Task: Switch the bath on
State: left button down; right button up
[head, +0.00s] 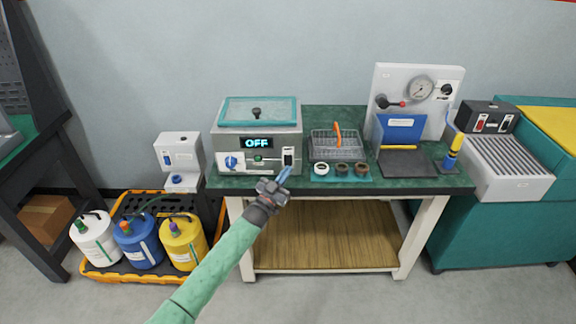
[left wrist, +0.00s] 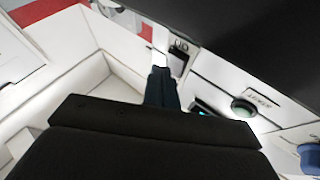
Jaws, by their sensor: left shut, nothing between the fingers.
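The bath (head: 256,138) is a grey box with a teal lid (head: 260,111) on the green-topped table. Its display (head: 257,143) reads OFF. Its front has a blue knob (head: 232,161), a green button (head: 258,157) and a black rocker switch (head: 288,157) on a white plate at the right. My left gripper (head: 284,175) is shut and empty, with its fingertips just below the switch; contact cannot be told. In the left wrist view the fingers (left wrist: 160,88) point toward the switch plate (left wrist: 180,48), and the green button (left wrist: 243,107) shows to the right. My right gripper is out of view.
A wire basket (head: 337,145) with an orange handle and several small rings on a teal mat (head: 340,178) are right of the bath. A gauge panel (head: 417,90) stands farther right. Jugs in an orange tray (head: 100,275) are on the floor at left.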

pick_arm(q)
jog(key=shift+w+f, duration=0.1)
jog(key=shift+w+b, duration=0.3)
jog(key=shift+b, duration=0.05)
jog(key=shift+w, duration=0.3)
dwell(0.8)
jog(key=shift+s, duration=0.1)
jog(key=shift+s, duration=0.65)
jog(key=s+p, duration=0.2)
jog(key=s, duration=0.3)
jog(key=shift+r+p, duration=0.4)
